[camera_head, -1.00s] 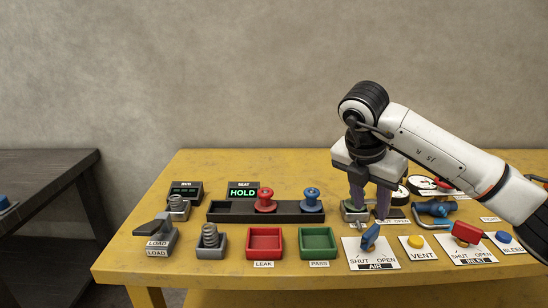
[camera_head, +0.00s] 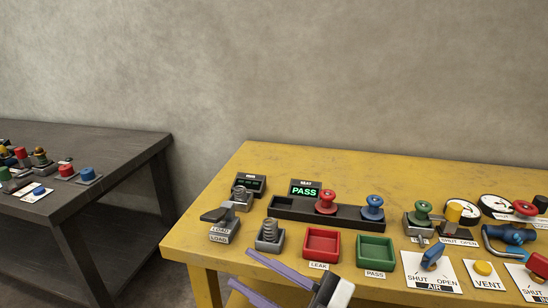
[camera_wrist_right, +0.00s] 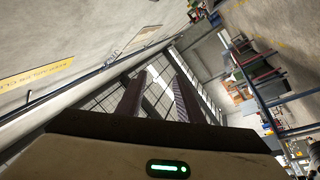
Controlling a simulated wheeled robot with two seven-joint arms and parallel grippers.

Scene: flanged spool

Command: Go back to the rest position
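My right gripper (camera_head: 241,268) is at the bottom of the head view, in front of the yellow table's near edge. Its two purple fingers are spread apart with nothing between them. The right wrist view shows the same open, empty fingers (camera_wrist_right: 158,82) against the room. My left gripper is not in view. A green flanged spool (camera_head: 423,209) stands upright on a grey fixture, apart from the gripper. A red spool (camera_head: 326,202) and a blue spool (camera_head: 373,207) stand in the dark rack (camera_head: 290,209). The seat display (camera_head: 305,190) reads PASS in green.
The yellow table (camera_head: 225,218) also bears a red LEAK tray (camera_head: 322,244), a green PASS tray (camera_head: 375,251), a spring post (camera_head: 269,234), a load lever (camera_head: 221,217), a blue air valve (camera_head: 432,258) and gauges. A dark table (camera_head: 120,155) stands left, with floor between.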

